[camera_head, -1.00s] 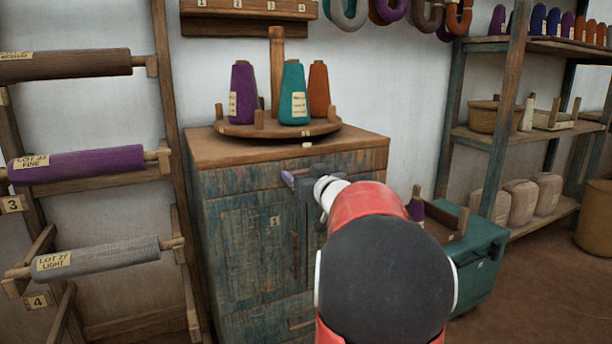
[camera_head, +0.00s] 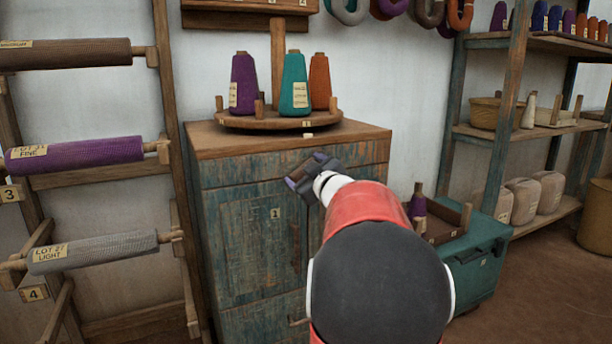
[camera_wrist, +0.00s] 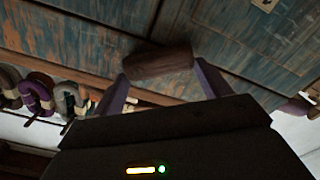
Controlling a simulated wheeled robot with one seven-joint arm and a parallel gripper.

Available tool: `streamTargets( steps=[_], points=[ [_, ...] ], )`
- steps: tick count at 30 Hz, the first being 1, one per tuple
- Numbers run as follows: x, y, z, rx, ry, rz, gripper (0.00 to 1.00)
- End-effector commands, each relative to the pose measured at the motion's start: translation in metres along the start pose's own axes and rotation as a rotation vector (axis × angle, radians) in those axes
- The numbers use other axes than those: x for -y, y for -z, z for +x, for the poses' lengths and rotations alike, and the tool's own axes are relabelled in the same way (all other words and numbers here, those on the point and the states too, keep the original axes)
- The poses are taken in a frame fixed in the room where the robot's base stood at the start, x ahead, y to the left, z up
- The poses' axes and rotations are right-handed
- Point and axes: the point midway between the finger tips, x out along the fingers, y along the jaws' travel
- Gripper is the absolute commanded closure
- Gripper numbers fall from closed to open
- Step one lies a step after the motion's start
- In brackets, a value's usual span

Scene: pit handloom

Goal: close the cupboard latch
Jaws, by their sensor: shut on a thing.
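The cupboard (camera_head: 240,255) has worn blue-green doors and a brown wooden top. Its left door bears a label "1". The cupboard latch, a short brown wooden bar (camera_wrist: 158,62), shows in the wrist view against the cupboard front, beside a seam in the wood. My gripper (camera_wrist: 161,74) has its two purple fingers at either end of the bar and is shut on it. In the head view my gripper (camera_head: 304,176) is at the upper middle of the cupboard front, tilted.
A round wooden stand (camera_head: 262,122) with several yarn cones is on the cupboard top. A teal chest (camera_head: 478,262) stands right of the cupboard. A rack with rolls (camera_head: 85,154) is at the left, and shelves (camera_head: 530,130) are at the right.

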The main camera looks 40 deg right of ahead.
Motion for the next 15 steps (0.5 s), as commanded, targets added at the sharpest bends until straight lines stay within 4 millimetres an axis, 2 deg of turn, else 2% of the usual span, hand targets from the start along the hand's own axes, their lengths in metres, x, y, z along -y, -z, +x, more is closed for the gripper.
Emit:
streamTargets(
  steps=[15],
  points=[
    [0.006, -0.015, 0.000, 0.000, 0.001, -0.491, 0.46]
  ],
)
